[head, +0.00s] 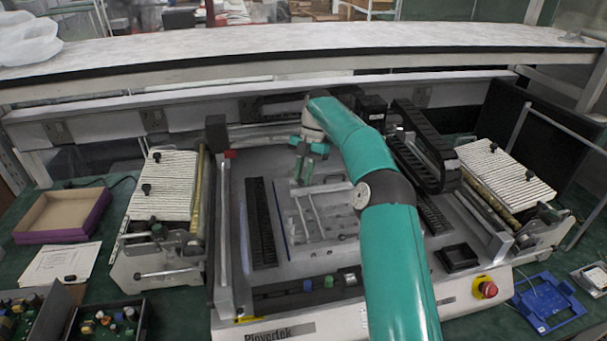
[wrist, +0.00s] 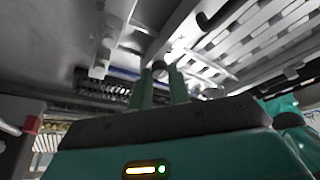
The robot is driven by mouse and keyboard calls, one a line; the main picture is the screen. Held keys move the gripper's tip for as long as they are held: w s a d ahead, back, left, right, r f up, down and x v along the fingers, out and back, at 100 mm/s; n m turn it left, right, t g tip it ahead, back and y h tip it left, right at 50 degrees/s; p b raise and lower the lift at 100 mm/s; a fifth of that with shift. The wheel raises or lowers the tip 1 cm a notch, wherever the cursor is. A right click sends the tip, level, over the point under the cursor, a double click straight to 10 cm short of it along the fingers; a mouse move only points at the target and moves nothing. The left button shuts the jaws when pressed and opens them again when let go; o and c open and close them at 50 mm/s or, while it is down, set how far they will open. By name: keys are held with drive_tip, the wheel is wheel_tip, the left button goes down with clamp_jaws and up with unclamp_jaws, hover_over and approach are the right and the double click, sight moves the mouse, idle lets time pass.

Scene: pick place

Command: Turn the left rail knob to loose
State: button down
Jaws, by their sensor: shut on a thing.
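My gripper (head: 303,178) points down over the silver rail fixture (head: 325,222) in the middle of the machine. In the wrist view, my two green fingers (wrist: 159,80) stand close together with a small dark round knob (wrist: 159,66) between their tips, which I take to be the left rail knob. My gripper is shut on it. The knob cannot be made out in the head view, and its turn position cannot be read. Another dark knob-like piece (wrist: 213,93) shows to the right in the wrist view.
A black cable chain (head: 425,150) stands right of my arm. White slatted trays (head: 165,187) and (head: 505,175) flank the machine. A red emergency button (head: 488,289) is at front right. A purple-sided box (head: 62,215) sits at left. A shelf (head: 280,45) spans the back.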

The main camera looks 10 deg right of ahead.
drive_tip(key=c, duration=1.3)
unclamp_jaws()
drive_tip(key=shift+r, duration=0.1)
drive_tip(key=shift+r, duration=0.3)
wheel_tip(320, 180, up, 3)
drive_tip(key=shift+s+f, duration=0.1)
drive_tip(key=shift+s, duration=0.05)
drive_tip(key=s+r, duration=0.3)
drive_tip(key=s, duration=0.1)
drive_tip(key=s+r, duration=0.3)
drive_tip(key=s, duration=0.2)
drive_tip(key=s+r, duration=0.3)
drive_tip(key=s, duration=0.1)
drive_tip(key=shift+s+a+r, duration=0.1)
drive_tip(key=shift+s+r, duration=0.1)
drive_tip(key=shift+s, duration=0.15)
